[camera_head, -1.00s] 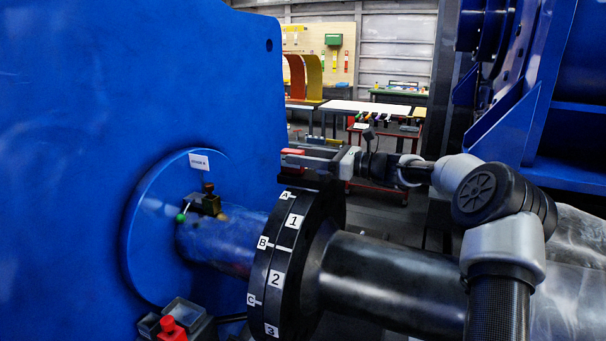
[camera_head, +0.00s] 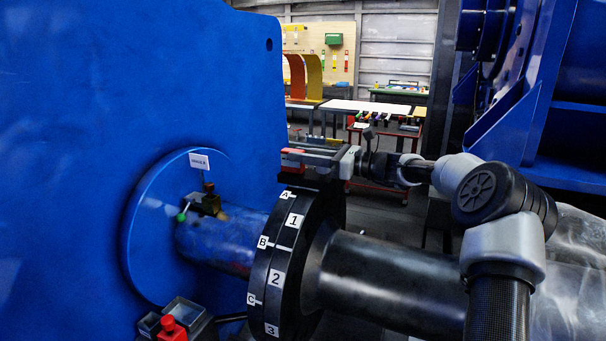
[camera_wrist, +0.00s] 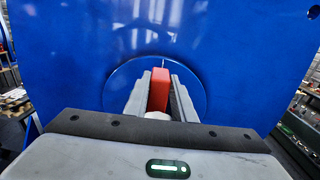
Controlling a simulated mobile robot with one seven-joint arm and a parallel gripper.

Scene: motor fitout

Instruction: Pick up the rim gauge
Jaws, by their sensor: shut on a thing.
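The rim gauge shows as a red block (camera_wrist: 159,90) between my gripper's two fingers in the wrist view. In the head view its red part (camera_head: 292,158) sits just above the top of the black flange (camera_head: 297,240), which carries labels A, B, C and 1, 2, 3. My gripper (camera_head: 305,158) reaches in from the right, level, and is shut on the red block. The fingers also show in the wrist view (camera_wrist: 158,95). I cannot tell whether the gauge touches the flange rim.
A big blue housing (camera_head: 90,150) fills the left, with a small valve fitting (camera_head: 207,203) on its round hub. A black shaft (camera_head: 390,280) runs right from the flange. Benches (camera_head: 365,107) stand far behind.

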